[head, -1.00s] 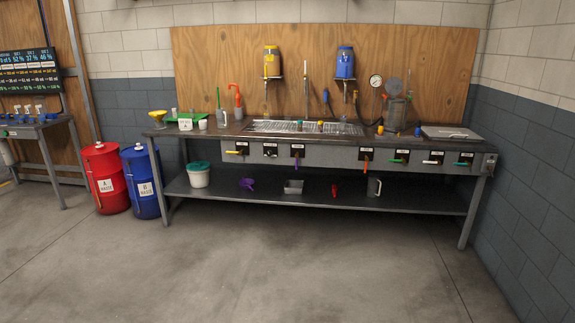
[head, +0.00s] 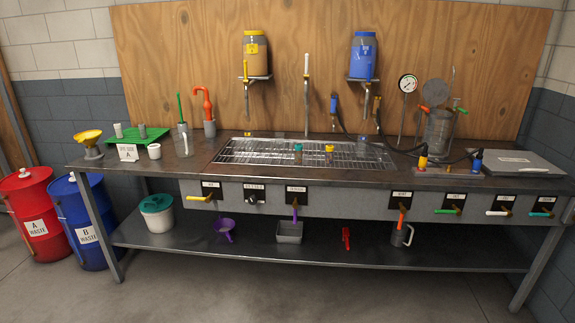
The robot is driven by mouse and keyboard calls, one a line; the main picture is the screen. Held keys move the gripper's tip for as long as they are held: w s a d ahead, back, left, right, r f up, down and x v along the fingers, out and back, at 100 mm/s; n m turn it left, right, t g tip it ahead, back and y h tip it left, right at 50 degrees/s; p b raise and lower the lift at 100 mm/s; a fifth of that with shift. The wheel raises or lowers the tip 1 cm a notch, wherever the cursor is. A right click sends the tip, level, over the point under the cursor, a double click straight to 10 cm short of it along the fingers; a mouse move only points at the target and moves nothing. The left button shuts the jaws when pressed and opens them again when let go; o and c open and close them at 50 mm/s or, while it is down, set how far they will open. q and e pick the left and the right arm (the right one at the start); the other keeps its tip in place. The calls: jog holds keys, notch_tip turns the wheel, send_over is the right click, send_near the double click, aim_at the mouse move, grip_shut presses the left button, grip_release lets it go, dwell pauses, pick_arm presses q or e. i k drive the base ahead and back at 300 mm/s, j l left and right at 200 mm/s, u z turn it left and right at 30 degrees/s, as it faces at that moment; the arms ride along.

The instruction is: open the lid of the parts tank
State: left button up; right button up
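The label is too small to read, and I cannot tell for sure that this is the parts tank. To its left stands a grey metal cylindrical pot (head: 438,132). A round grey disc (head: 436,93), like a raised lid, stands upright above and behind it. Neither of my grippers is in view.
The long steel bench (head: 330,182) has a wire rack (head: 300,153) in its middle. Coloured levers line its front, and a lower shelf (head: 330,257) holds containers. Red (head: 35,222) and blue (head: 83,228) drums stand at left. Floor in front is clear.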

aim_at(506, 161)
jog(key=i+j+z, duration=0.1)
jog(key=i, duration=0.25)
jog(key=z, duration=1.3)
jog(key=i+l+u, duration=0.2)
jog(key=i, duration=0.2)
jog(key=j, duration=0.05)
